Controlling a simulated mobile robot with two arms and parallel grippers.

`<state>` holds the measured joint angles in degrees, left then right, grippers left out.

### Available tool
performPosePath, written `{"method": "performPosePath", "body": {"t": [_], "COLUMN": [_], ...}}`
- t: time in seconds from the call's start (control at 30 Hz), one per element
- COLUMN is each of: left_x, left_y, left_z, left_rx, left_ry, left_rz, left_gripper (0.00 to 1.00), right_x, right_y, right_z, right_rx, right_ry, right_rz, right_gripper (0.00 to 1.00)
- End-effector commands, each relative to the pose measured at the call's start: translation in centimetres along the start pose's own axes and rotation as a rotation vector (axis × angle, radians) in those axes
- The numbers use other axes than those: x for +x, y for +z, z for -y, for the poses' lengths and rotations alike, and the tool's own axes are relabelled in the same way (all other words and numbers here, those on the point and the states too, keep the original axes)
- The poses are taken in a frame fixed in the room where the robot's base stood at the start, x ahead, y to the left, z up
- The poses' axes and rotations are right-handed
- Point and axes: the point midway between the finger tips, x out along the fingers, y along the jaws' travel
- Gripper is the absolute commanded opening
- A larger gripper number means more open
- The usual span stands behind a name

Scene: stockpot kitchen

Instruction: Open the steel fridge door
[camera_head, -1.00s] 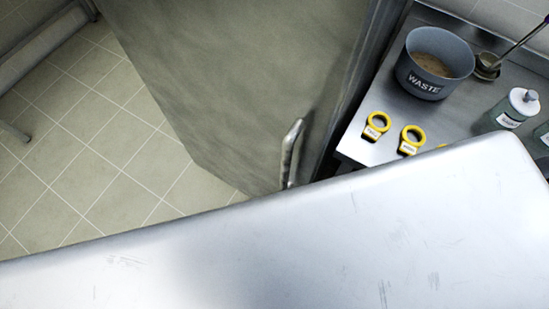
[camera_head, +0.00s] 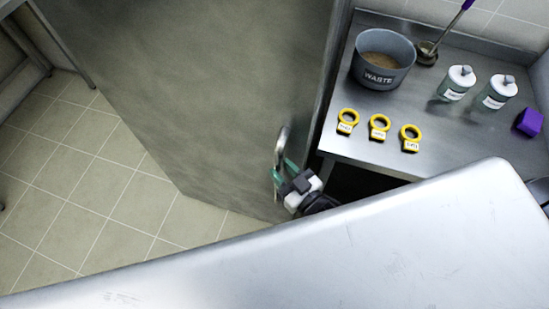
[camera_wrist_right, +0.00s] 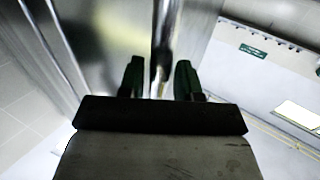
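The steel fridge door (camera_head: 200,90) is a large grey panel filling the upper middle of the head view. Its curved metal handle (camera_head: 282,142) is near the right edge. My right gripper (camera_head: 284,172) is at the lower part of the handle. In the right wrist view, the two green-dark fingers of my right gripper (camera_wrist_right: 160,80) stand apart with the handle (camera_wrist_right: 163,50) between them. Gaps show beside the handle, so the gripper looks open around it. My left gripper is out of view. I cannot tell from these views whether the door is ajar.
Right of the fridge, a steel counter (camera_head: 450,135) holds a grey WASTE pot (camera_head: 382,75), a ladle, yellow-ringed tags (camera_head: 379,127), two jars (camera_head: 457,82) and a purple block (camera_head: 529,122). A pale metal surface covers the foreground. Tiled floor (camera_head: 90,200) is clear at left.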

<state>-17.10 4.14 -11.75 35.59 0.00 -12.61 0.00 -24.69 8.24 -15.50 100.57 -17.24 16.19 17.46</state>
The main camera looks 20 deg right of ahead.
Motion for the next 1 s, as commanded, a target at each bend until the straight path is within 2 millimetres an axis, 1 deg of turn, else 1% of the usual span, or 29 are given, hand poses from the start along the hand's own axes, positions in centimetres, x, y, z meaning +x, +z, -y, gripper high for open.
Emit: {"method": "performPosePath", "body": {"t": [0.03,0.2,0.33,0.57,0.6,0.67,0.8,1.0], "left_x": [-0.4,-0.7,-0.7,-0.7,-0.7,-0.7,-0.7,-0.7], "left_y": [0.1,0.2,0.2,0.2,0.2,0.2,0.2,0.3], "left_z": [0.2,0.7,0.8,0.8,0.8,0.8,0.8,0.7], "left_rx": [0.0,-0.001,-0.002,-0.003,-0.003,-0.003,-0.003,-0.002], "left_ry": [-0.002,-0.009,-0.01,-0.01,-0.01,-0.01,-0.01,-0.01], "left_rz": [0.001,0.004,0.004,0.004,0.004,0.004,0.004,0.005], "left_gripper": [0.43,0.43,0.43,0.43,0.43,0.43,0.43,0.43], "right_x": [1.0,2.8,3.3,3.4,3.4,3.4,3.4,3.3], "right_y": [-0.3,-0.1,0.0,0.0,0.0,0.0,0.0,0.0], "right_z": [0.0,0.0,0.0,0.0,0.0,0.0,0.0,0.0], "right_rx": [0.0,0.0,0.001,0.0,0.0,0.0,0.0,0.0], "right_ry": [0.0,0.0,0.0,0.0,0.0,0.0,0.0,0.0], "right_rz": [-0.002,0.0,0.001,0.001,0.001,0.001,0.001,0.001], "right_gripper": [0.34,0.34,0.34,0.34,0.31,0.21,0.0,0.0]}}
